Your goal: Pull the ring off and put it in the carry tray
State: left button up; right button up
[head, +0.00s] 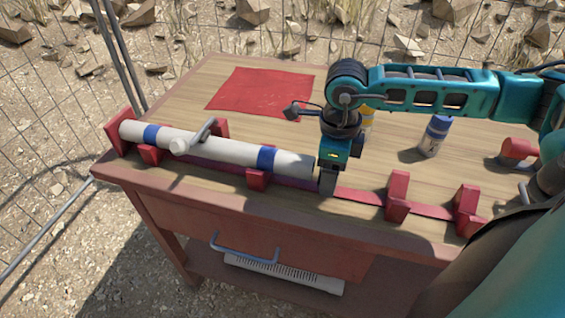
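A pale pipe (225,150) with two blue bands (267,158) lies in red supports along the table's front. A grey side branch or handle (200,134) sticks out from it. My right gripper (328,185) points down at the pipe's right end, touching or very close to it. Its fingers are seen edge-on, so I cannot tell whether they are open or shut. No separate ring can be made out; the gripper covers the pipe's end. No carry tray is clearly identifiable. My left gripper is not in view.
A red mat (260,93) lies at the back left. A blue-capped bottle (435,137) and a yellow one (368,118) stand behind the pipe line. Empty red supports (397,196) are at right. A white slotted object (284,273) sits below the tabletop.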

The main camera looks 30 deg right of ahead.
jog(key=shift+r, duration=0.1)
jog(key=shift+r+p, duration=2.5)
jog(key=shift+r, duration=1.25)
